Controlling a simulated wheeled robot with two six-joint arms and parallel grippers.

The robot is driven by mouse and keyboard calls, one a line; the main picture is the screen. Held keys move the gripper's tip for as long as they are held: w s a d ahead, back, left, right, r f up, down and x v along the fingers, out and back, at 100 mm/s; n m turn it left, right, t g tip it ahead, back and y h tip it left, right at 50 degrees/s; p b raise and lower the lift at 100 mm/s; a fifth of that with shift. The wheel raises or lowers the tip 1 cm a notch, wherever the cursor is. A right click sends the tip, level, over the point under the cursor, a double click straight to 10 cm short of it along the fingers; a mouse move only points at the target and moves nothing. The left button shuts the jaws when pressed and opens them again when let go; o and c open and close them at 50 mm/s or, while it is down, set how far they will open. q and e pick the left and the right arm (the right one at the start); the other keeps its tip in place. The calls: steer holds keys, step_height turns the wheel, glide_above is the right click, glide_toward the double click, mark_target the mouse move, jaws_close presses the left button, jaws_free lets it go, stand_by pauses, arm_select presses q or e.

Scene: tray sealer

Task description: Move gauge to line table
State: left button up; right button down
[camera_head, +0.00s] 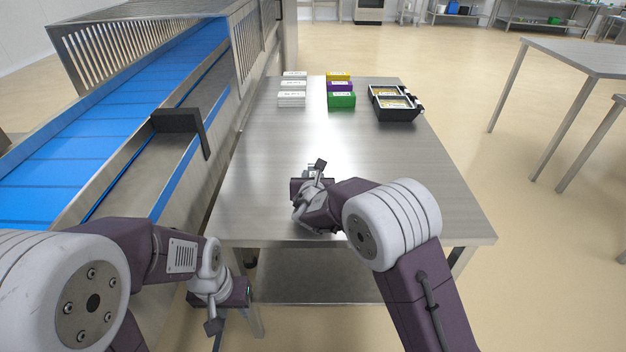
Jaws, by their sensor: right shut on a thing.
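My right gripper (312,172) is over the front middle of the steel table (410,190) beside the conveyor line. It is shut on a small silvery thing (311,169), mostly hidden by the gripper; it may be the gauge, but too little shows to be sure. I cannot tell whether it touches the table top. My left gripper (215,316) hangs low at the table's front left corner, below the top. Its jaw opening cannot be made out.
White stacks (291,99), a green block (341,101), a purple block (339,87) and a yellow block (338,76) stand at the back. A black tray holder (396,110) is at back right. The blue conveyor (130,100) runs along the left. The table's middle is clear.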

steer(key=c, duration=1.1)
jaws_free()
steer(key=p+v, duration=0.1)
steer(key=v, duration=1)
steer(key=shift+s+r, duration=0.2)
steer(key=shift+s, duration=0.35)
